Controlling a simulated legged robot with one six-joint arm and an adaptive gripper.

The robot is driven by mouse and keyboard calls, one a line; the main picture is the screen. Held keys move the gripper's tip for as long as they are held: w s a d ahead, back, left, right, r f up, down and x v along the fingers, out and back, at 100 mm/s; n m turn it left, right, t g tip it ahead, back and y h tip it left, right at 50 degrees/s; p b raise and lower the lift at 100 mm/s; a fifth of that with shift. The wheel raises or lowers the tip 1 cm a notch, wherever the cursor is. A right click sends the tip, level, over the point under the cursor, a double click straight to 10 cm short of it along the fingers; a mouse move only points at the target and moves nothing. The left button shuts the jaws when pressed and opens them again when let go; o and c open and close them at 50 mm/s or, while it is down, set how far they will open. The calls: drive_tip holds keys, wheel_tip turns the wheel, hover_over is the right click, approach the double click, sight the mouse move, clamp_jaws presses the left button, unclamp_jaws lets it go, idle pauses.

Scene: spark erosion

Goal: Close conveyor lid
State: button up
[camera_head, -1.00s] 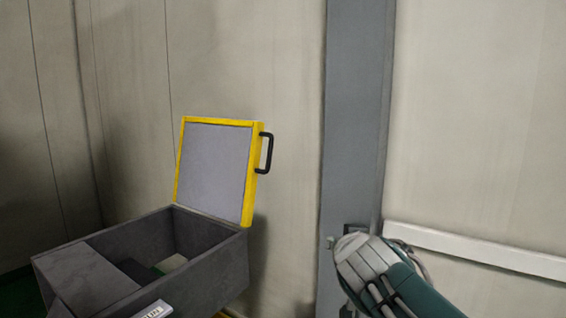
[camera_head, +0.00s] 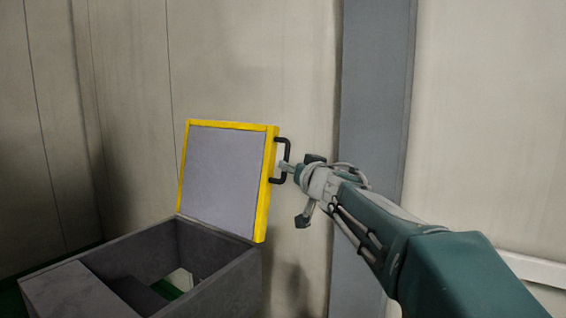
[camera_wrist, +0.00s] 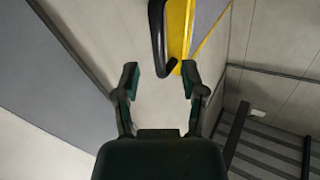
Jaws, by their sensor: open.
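The conveyor lid (camera_head: 222,170) stands upright and open at the back of the grey box; it is a grey panel with a yellow frame. Its black handle (camera_head: 286,160) sticks out from the right edge. My gripper (camera_head: 294,190) is open just right of the handle, close to it. In the wrist view the handle (camera_wrist: 157,45) and the yellow lid edge (camera_wrist: 178,30) lie ahead of and between the open fingertips of my gripper (camera_wrist: 160,85). The handle's lower end is near the fingertips, and no grip on it shows.
The grey box (camera_head: 220,280) below the lid is open, with green and white items (camera_head: 180,282) inside. A grey post (camera_head: 375,90) stands behind my arm against pale wall panels. A white rail (camera_head: 535,268) runs at the lower right.

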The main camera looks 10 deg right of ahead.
sight(285, 173)
drive_tip(key=w, duration=0.3)
drive_tip(key=w+a, duration=0.1)
drive_tip(key=w, duration=0.1)
drive_tip(key=shift+w, duration=0.15)
clamp_jaws()
